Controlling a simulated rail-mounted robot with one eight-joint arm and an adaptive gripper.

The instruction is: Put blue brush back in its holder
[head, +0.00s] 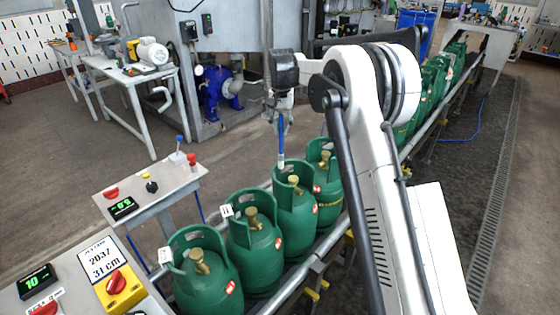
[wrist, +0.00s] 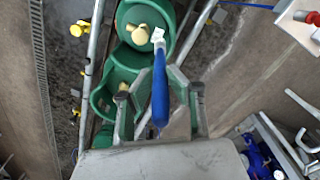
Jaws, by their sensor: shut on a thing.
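The blue brush (head: 281,138) hangs upright, its pale end down, in my gripper (head: 284,112) above the row of green cylinders. In the wrist view the blue handle (wrist: 160,88) lies between the fingers of my gripper (wrist: 160,98), its white bristle end pointing away. My gripper is shut on the handle. A small pale holder (head: 177,157) stands on the small side table to the left, with a thin blue-topped item rising from it. The inside of the holder is too small to make out.
Green cylinders (head: 251,242) stand in a row on the conveyor (head: 318,268) below the brush. The side table (head: 160,190) carries a red-topped item (head: 192,160), buttons and a display. A scale panel (head: 38,285) is at the front left. Open floor lies behind the side table.

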